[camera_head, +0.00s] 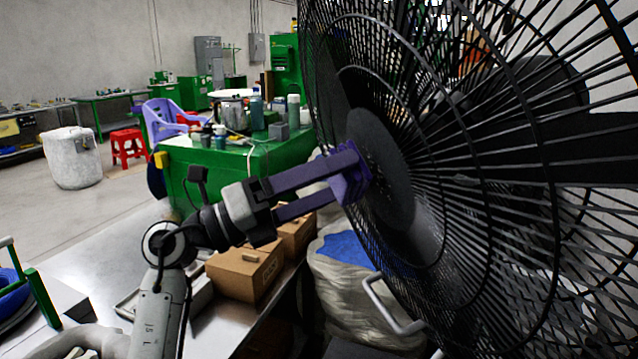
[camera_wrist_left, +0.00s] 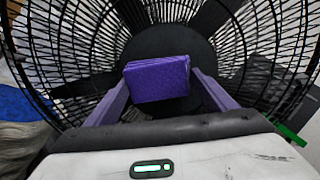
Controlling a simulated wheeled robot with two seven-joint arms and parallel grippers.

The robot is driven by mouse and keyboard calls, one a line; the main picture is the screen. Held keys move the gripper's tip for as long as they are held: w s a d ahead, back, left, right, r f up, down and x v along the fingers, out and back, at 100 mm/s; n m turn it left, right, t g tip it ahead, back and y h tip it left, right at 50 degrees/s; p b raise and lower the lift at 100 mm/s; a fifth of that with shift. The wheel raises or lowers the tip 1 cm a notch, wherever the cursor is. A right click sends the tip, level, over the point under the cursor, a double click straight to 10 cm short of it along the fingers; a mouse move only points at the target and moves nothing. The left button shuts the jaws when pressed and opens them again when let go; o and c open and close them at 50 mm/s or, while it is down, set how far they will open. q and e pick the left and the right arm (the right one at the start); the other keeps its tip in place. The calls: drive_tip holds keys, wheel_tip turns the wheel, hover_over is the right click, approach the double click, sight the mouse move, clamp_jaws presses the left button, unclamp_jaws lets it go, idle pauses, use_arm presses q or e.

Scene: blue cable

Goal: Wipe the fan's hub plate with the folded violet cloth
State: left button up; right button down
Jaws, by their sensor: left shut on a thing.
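The folded violet cloth (camera_head: 349,173) is between the fingertips of my left gripper (camera_head: 335,180), which is shut on it. In the left wrist view the cloth (camera_wrist_left: 157,79) shows as a violet block between the two fingers (camera_wrist_left: 158,90). The large black fan (camera_head: 470,170) fills the right of the head view. Its dark round hub plate (camera_head: 383,165) is right at the cloth; I cannot tell for sure whether they touch. In the left wrist view the hub plate (camera_wrist_left: 165,42) lies behind and above the cloth. My right gripper is not in view.
A metal table (camera_head: 230,325) with cardboard boxes (camera_head: 245,272) lies below my left arm. A pale sack (camera_head: 345,290) with blue material stands under the fan, near a light curved handle (camera_head: 388,312). A green cabinet (camera_head: 235,165) with bottles and a pot stands behind.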

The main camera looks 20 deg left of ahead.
sight(346, 189)
use_arm(q)
drive_tip(key=shift+p+x, duration=0.45)
drive_tip(key=shift+x, duration=0.5)
idle(0.6)
drive_tip(key=shift+s+d+p, duration=0.45)
drive_tip(key=shift+s+d, duration=0.1)
drive_tip(key=shift+s, duration=0.2)
drive_tip(key=shift+s+d+p, duration=0.45)
drive_tip(key=shift+s+d, duration=0.1)
drive_tip(key=shift+s, duration=0.2)
drive_tip(key=shift+s+d+r+p, duration=0.1)
drive_tip(key=shift+s+d+p, duration=0.5)
drive_tip(key=shift+s+d, duration=0.05)
drive_tip(key=shift+s+d+p, duration=0.45)
drive_tip(key=shift+s+d, duration=0.2)
drive_tip(key=shift+w+a, duration=1.15)
drive_tip(key=shift+w, duration=0.15)
drive_tip(key=shift+w+a+b, duration=0.55)
drive_tip(key=shift+w+a, duration=0.7)
drive_tip(key=shift+w, duration=0.3)
